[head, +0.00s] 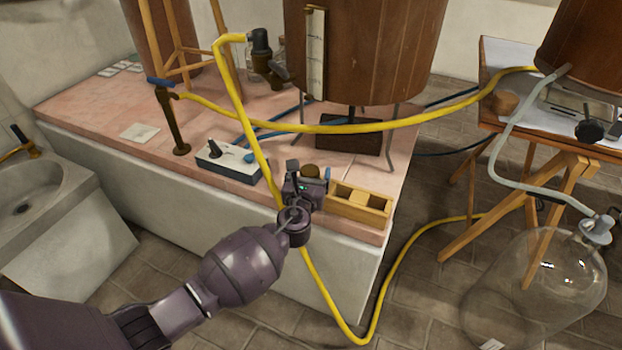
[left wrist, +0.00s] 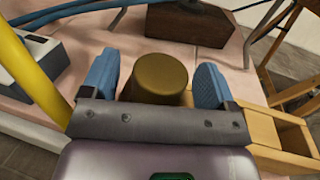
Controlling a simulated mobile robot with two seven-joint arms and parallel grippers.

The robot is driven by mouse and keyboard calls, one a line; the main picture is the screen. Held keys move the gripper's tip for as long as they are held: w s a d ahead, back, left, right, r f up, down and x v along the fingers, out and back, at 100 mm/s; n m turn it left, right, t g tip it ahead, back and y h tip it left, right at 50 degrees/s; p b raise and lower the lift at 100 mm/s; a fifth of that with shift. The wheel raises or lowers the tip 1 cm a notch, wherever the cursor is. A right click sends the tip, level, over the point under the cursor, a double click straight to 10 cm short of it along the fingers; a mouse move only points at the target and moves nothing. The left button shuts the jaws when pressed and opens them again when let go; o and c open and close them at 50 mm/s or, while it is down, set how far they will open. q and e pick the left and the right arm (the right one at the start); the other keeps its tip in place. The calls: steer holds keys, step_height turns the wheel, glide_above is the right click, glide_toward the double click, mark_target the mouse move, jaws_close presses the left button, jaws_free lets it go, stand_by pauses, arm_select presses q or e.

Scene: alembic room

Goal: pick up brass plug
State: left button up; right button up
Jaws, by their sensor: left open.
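The brass plug (head: 311,170) is a dull brown-gold, round-topped cylinder near the front edge of the pink tiled bench. In the left wrist view the plug (left wrist: 158,75) sits upright between the two blue finger pads, with a small gap showing on each side. My left gripper (head: 309,178) is open around it, reaching in from the front of the bench. It also shows in the left wrist view (left wrist: 154,84). The plug's lower part is hidden by the gripper body. My right gripper is not in view.
A wooden compartment box (head: 360,204) stands close on the right of the gripper. A yellow hose (head: 248,130) passes close on its left. A switch box (head: 228,160) sits further left, and a dark block (head: 348,136) lies behind.

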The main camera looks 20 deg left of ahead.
arm_select(q)
steer(key=shift+w, duration=0.1)
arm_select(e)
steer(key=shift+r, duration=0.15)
arm_select(q)
steer(key=shift+c, duration=1)
steer(key=c, duration=0.9)
step_height(320, 180, up, 4)
steer(key=shift+w+r+p, duration=0.1)
steer(key=shift+r+p, duration=0.05)
steer(key=shift+p, duration=0.85)
step_height(320, 180, up, 9)
steer(key=p, duration=0.4)
step_height(320, 180, up, 7)
steer(key=p, duration=0.4)
glide_above(310, 169)
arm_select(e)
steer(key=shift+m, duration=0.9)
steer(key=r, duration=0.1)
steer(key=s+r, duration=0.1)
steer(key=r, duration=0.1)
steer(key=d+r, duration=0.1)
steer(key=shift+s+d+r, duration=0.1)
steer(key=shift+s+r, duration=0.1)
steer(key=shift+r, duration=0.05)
